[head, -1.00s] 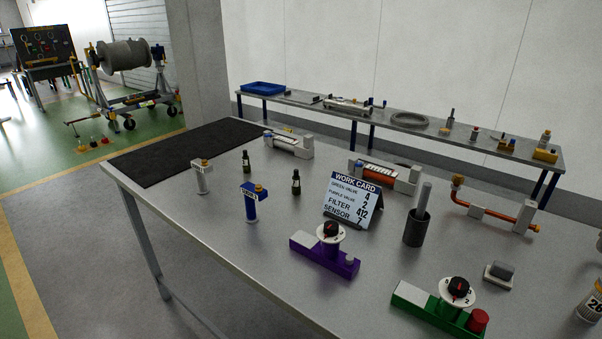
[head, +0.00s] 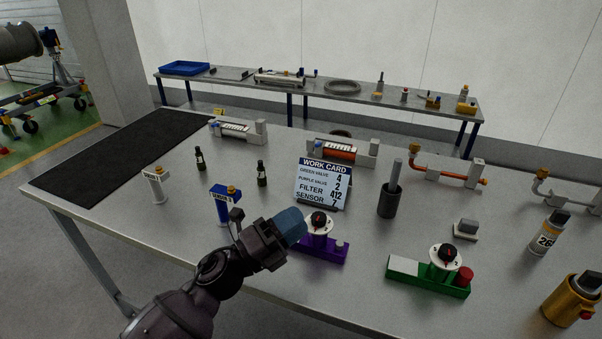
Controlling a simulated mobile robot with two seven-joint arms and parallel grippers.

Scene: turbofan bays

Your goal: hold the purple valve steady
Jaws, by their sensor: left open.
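The purple valve (head: 328,252) stands on the metal bench near its front edge, with a white dial and a black knob (head: 318,219) on top. My left gripper (head: 291,226) comes in from the lower left, its blue tip close to the left side of the dial. It is open and hides the valve's left end; I cannot tell whether it touches the valve. My right gripper is not in view. The work card (head: 325,184) behind the valve reads purple valve 2 and green valve 4.
The green valve (head: 428,277) stands to the right, and a dark cup with a grey rod (head: 388,200) behind it. A blue sensor stand (head: 227,205) and two small dark bottles are left of the card. A gold canister (head: 571,299) stands front right. The black mat (head: 125,160) is clear.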

